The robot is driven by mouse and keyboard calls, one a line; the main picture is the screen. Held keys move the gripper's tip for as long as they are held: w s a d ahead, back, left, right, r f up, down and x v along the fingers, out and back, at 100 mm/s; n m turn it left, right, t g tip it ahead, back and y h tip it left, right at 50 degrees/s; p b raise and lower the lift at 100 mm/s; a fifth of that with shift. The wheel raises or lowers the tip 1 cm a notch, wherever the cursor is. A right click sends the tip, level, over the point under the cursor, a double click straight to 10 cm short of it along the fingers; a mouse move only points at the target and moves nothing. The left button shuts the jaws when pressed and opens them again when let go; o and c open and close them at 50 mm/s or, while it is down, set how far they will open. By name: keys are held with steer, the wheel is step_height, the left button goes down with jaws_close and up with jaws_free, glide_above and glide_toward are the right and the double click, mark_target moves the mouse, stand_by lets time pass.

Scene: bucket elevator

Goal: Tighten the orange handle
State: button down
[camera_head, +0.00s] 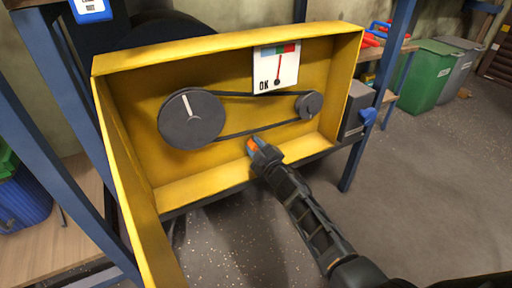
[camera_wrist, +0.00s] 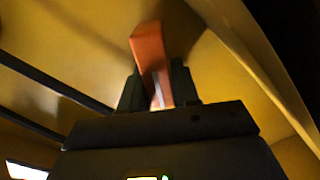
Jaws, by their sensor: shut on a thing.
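The orange handle (camera_head: 253,147) is at the lower middle of the yellow box, below the belt. In the wrist view the handle (camera_wrist: 150,55) stands between the two fingers of my gripper (camera_wrist: 157,90), which is shut on it. In the head view my gripper (camera_head: 261,149) reaches in over the front edge and hides much of the handle.
The yellow box (camera_head: 228,45) has raised walls around a large pulley (camera_head: 191,119), a small pulley (camera_head: 309,105) and a black belt (camera_head: 250,133). A grey motor box (camera_head: 357,108) sits at its right. Blue frame posts stand either side.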

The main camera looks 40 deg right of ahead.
steer(key=n, duration=0.2)
steer(key=f+n+b, duration=0.1)
steer(key=n, duration=0.1)
steer(key=shift+a+n, duration=0.2)
steer(key=shift+n, duration=0.1)
steer(key=shift+f+n+b, duration=0.2)
steer(key=shift+n+b, duration=0.55)
steer(key=shift+n, duration=1.15)
steer(key=c, duration=0.9)
jaws_free()
steer(key=p+v, duration=0.2)
steer(key=v, duration=0.5)
steer(key=shift+s+a+r, duration=0.1)
steer(key=shift+s+a, duration=0.05)
steer(key=shift+s, duration=0.25)
